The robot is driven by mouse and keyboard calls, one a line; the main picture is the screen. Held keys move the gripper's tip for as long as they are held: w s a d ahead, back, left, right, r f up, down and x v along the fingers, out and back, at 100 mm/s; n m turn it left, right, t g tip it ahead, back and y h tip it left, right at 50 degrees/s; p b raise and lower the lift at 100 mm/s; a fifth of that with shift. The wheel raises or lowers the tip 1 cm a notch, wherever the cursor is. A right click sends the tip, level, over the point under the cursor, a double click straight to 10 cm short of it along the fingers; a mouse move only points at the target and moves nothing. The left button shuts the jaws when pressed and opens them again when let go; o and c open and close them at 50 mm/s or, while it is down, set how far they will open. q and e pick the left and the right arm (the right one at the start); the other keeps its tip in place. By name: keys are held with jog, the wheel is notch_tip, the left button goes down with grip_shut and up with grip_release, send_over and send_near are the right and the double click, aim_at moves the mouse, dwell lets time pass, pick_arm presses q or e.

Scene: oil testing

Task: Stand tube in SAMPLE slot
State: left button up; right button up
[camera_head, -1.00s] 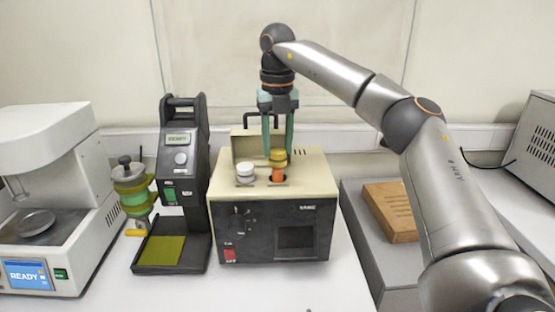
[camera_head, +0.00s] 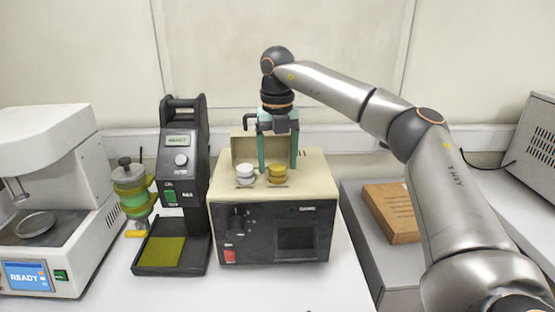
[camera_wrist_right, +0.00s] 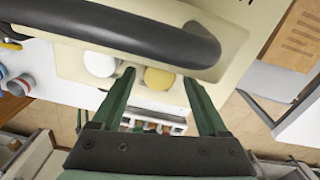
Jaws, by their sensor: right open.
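The tube with a yellow cap (camera_head: 277,174) stands upright in the right-hand slot on top of the beige and black tester (camera_head: 318,185). Only its cap shows above the top; the body is hidden inside. A white-capped tube (camera_head: 245,174) stands in the slot to its left. My right gripper (camera_head: 278,166) points down with its green fingers open, just above and behind the yellow cap. In the right wrist view, the yellow cap (camera_wrist_right: 159,78) appears between the fingertips and the white cap (camera_wrist_right: 99,64) lies outside them. I cannot read a slot label. My left gripper is not in view.
The tester's raised lid (camera_head: 243,147) and a dark handle stand behind the slots, close to my right gripper. A black device (camera_head: 183,215) stands at left, beside a green-yellow container (camera_head: 131,192). A wooden block (camera_head: 392,213) lies at right.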

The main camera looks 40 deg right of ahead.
jog(key=shift+r, duration=0.1)
notch_tip(320, 180, up, 12)
dwell(0.5)
jog(key=shift+r, duration=0.1)
